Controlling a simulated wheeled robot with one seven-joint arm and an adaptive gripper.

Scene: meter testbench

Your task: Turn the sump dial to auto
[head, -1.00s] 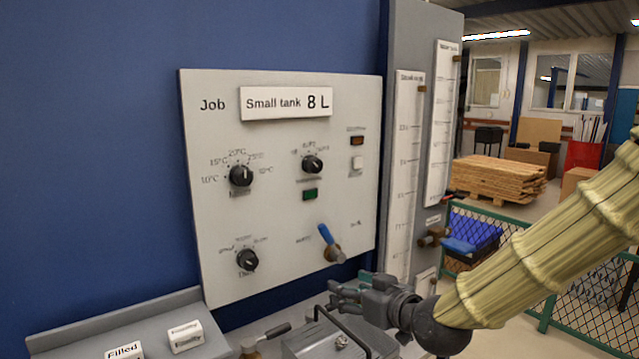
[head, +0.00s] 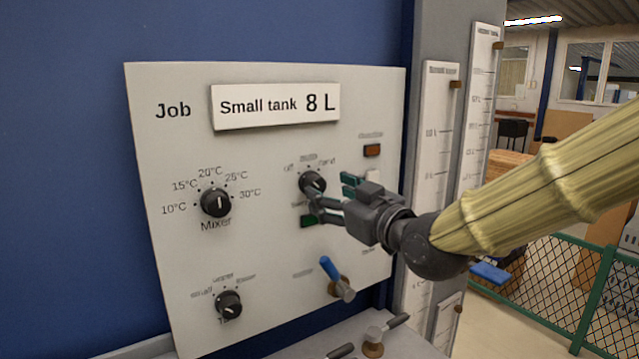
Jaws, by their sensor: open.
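The sump dial (head: 312,182) is a round black knob with a white pointer line, at the upper middle of the white panel (head: 180,285). Small marks arch above it; the left one reads "off", the right one looks like "hand", and the top one is too blurred to read. The label below it is partly covered by my gripper. My gripper (head: 329,196) is open in front of the panel, just right of and below the dial, one finger near the knob's lower edge. I cannot tell whether it touches. No object is between the fingers.
The mixer dial (head: 216,202) is to the left, and another black dial (head: 229,304) is lower left. A blue-handled valve (head: 335,278) sits below my gripper. A red-brown lamp (head: 372,150) is upper right of the gripper. A green lamp (head: 308,221) is partly hidden behind a finger.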

